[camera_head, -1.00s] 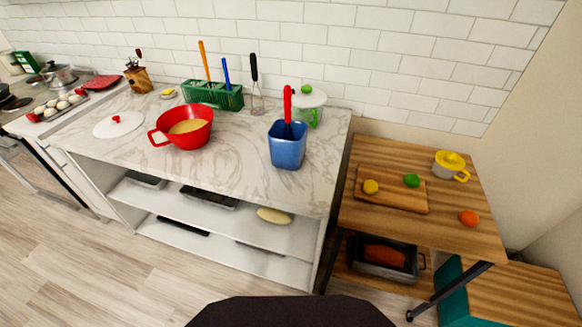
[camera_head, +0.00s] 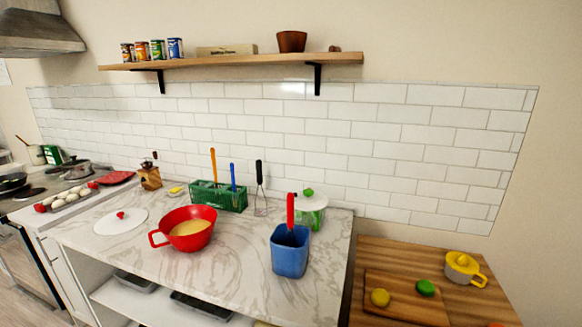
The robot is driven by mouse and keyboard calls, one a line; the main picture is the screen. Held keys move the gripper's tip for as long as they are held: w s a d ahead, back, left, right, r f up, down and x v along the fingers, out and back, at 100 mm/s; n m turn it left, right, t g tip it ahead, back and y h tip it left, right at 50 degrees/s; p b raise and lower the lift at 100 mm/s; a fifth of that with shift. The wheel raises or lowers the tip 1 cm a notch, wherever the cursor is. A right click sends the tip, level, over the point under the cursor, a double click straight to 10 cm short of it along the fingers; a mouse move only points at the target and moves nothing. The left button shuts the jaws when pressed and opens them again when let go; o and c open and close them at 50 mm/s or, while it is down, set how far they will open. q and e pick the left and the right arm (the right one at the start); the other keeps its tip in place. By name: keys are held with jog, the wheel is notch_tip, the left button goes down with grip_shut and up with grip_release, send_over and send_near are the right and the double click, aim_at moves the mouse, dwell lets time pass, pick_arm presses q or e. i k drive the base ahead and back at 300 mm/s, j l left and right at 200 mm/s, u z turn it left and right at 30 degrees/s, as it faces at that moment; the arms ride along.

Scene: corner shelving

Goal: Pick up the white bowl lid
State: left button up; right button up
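A round white lid (camera_head: 121,222) with a red knob lies flat on the marble counter, left of the red bowl (camera_head: 188,229). The red bowl has a side handle and holds something pale yellow. Neither of my grippers shows in the head view.
A green rack (camera_head: 219,197) with utensils and a whisk (camera_head: 260,190) stand along the wall. A wooden table (camera_head: 401,258) with a cutting board adjoins at right. A wall shelf (camera_head: 235,60) holds cans. The counter's front middle is clear.

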aim_at(124, 221)
jog(key=u, duration=1.3)
